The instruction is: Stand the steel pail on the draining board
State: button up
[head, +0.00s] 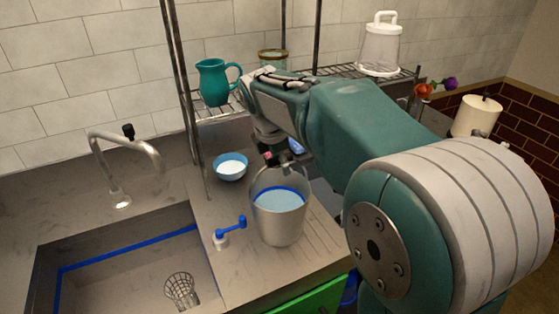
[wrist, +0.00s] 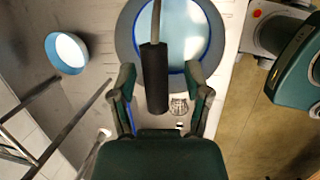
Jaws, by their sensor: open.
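The steel pail (head: 278,226) stands upright on the ridged draining board (head: 318,247), right of the sink. It has a blue band inside its rim and pale blue contents. My gripper (head: 281,160) is above the pail's back rim. In the wrist view, the pail (wrist: 126,40) lies beyond the fingers. Its handle's dark grip (wrist: 155,80) is between the spread fingers of my gripper (wrist: 160,72), with gaps on both sides. The jaws are open and not closed on the grip. My arm hides part of the board behind the pail.
The sink (head: 120,262) with a strainer basket (head: 181,290) is at the left, under a faucet (head: 122,180). A blue bowl (head: 231,167) is behind. A wire shelf holds a teal jug (head: 214,82).

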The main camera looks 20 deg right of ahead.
jog(key=v, duration=1.2)
jog(key=s+d+f+m+t+y, duration=0.1)
jog(key=s+f+m, duration=0.5)
jog(key=s+m, duration=0.4)
jog(key=s+d+f+m+t+y, duration=0.1)
jog(key=s+d+f+m+t, duration=0.1)
jog(key=s+f+m, duration=0.5)
jog(key=s+m, duration=0.3)
jog(key=s, duration=0.2)
jog(key=shift+f+t, duration=0.25)
jog(key=shift+t, duration=0.05)
